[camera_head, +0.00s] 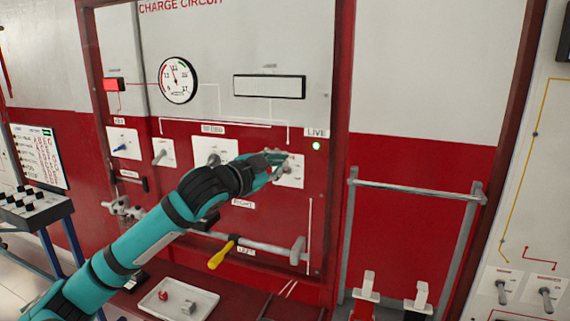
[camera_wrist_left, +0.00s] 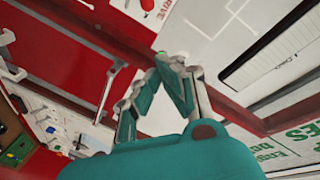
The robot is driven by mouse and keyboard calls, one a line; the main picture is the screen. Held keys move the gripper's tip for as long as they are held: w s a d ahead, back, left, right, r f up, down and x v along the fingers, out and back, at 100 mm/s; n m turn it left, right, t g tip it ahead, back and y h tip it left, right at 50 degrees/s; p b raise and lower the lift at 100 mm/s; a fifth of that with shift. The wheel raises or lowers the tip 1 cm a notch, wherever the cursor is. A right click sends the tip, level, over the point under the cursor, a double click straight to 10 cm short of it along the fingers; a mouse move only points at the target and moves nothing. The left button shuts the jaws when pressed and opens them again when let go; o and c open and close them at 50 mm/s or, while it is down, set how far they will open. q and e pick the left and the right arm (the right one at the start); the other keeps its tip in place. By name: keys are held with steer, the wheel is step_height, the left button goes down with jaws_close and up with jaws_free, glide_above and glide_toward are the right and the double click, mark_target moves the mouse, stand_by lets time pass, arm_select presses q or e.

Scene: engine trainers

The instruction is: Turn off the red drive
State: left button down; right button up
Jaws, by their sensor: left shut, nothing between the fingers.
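The red and white "Charge Circuit" panel (camera_head: 240,40) fills the middle of the head view. A white switch plate (camera_head: 298,170) sits at its lower right, under a lit green "Live" lamp (camera_head: 316,146). My left gripper (camera_head: 284,162) is shut and empty in front of this plate, and hides most of it. Whether it touches the switch cannot be told. The fingers (camera_wrist_left: 160,78) also show in the left wrist view, pointing at the panel. More switch plates (camera_head: 163,153) lie to the left. No label reading "red drive" is legible. My right gripper is out of view.
A red lamp (camera_head: 114,85) glows at the panel's left, near a round gauge (camera_head: 178,80). A yellow-handled lever (camera_head: 222,255) sticks out below my left arm. A tray (camera_head: 176,300) with small parts lies below. A metal rail frame (camera_head: 418,190) stands to the right.

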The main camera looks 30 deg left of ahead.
arm_select(q)
steer(key=w+p, duration=0.2)
steer(key=w, duration=0.2)
steer(key=w+p, duration=0.2)
steer(key=w, duration=0.3)
steer(key=shift+w+f, duration=0.2)
steer(key=shift+w, duration=0.05)
steer(key=f, duration=0.1)
steer(key=s+a+f, duration=0.1)
steer(key=a+f, duration=0.1)
steer(key=shift+s+a+p, duration=0.25)
steer(key=shift+p, duration=0.15)
